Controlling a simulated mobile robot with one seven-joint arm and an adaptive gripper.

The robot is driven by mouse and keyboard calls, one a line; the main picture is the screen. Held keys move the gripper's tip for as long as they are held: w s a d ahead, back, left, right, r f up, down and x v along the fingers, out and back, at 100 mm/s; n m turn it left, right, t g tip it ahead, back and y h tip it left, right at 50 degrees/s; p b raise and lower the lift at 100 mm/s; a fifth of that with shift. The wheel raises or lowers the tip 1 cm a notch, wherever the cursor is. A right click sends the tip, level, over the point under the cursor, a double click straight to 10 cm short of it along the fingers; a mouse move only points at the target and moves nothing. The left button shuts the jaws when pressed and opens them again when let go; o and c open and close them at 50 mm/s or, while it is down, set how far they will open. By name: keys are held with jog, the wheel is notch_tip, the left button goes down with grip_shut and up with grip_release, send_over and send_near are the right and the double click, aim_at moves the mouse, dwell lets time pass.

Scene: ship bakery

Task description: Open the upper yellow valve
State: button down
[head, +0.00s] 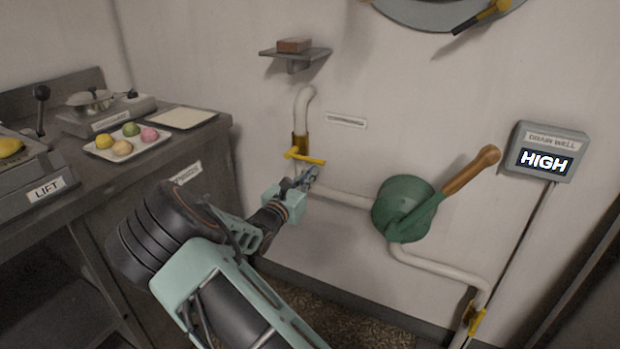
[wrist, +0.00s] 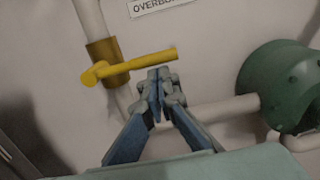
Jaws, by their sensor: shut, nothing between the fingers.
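The upper yellow valve (head: 305,156) sits on the upright white pipe on the wall, below a brass-coloured collar. Its handle lies crosswise to the pipe, sticking out to the right. In the wrist view the yellow handle (wrist: 135,66) runs from its hub at the left to a free end at the upper right. My gripper (head: 312,174) is shut and empty. In the wrist view its fingertips (wrist: 159,84) are just below the free end of the handle. I cannot tell whether they touch it.
A green pump (head: 402,205) with a wooden-gripped lever stands to the right. A lower yellow valve (head: 476,318) is at bottom right. The drain well display (head: 545,158) reads HIGH. A counter with a tray of coloured balls (head: 98,150) is at left. A small shelf (head: 285,53) is above.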

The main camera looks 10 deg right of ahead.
jog(key=shift+r+n+p, duration=0.25)
jog(key=shift+n+p, duration=0.05)
jog(key=shift+p, duration=0.35)
